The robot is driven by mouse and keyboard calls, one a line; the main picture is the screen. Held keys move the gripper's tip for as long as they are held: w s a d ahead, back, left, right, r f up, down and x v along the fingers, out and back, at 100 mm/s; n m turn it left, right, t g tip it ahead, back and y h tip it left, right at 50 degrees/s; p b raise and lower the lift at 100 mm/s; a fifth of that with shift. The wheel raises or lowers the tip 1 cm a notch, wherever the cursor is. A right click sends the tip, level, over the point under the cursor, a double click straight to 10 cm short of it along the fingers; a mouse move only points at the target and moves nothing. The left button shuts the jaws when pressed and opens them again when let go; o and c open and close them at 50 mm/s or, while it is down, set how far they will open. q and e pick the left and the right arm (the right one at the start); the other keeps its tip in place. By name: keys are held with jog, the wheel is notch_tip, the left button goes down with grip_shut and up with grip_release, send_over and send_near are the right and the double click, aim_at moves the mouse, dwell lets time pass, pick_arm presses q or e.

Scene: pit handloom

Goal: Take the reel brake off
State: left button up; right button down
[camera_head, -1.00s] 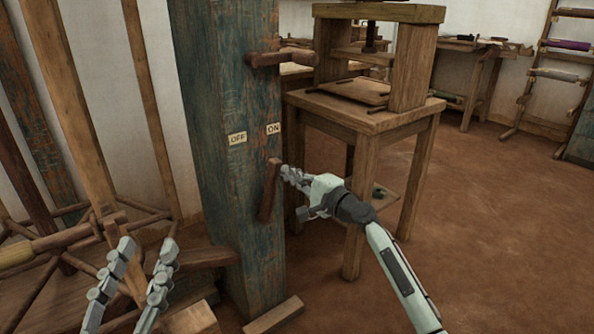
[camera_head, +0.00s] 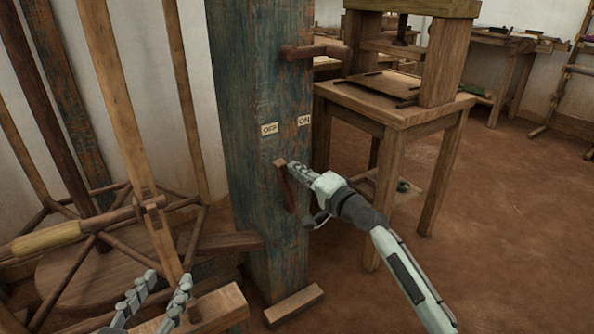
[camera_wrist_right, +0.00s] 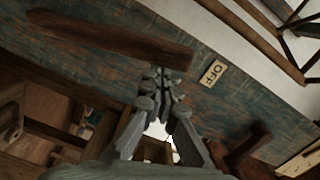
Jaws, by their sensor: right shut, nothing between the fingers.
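The reel brake is taken to be the brown wooden lever (camera_head: 287,188) on the blue-green post (camera_head: 262,225), below the OFF label (camera_head: 269,129) and ON label (camera_head: 304,120). Its top leans left, toward the OFF side. My right gripper (camera_head: 297,167) is shut and empty, close against the lever's right side near its top; I cannot tell if they touch. In the right wrist view, my fingertips (camera_wrist_right: 168,76) are together beside a long brown bar (camera_wrist_right: 110,38), apparently the lever, with the OFF label (camera_wrist_right: 213,73) nearby. My left gripper (camera_head: 160,290) is open and empty at the bottom left.
A wooden peg handle (camera_head: 312,52) sticks out higher on the post. A wooden reel frame with a pale handle (camera_head: 45,240) stands at the left. A wooden table with a press (camera_head: 395,105) stands right of the post. Brown floor (camera_head: 500,220) is clear at the right.

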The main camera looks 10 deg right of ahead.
jog(key=shift+s+a+f, duration=0.2)
jog(key=shift+a+f, duration=0.05)
jog(key=shift+a, duration=0.1)
jog(key=v, duration=1.2)
jog(key=shift+w+d+r, duration=0.2)
jog(key=shift+d, duration=0.1)
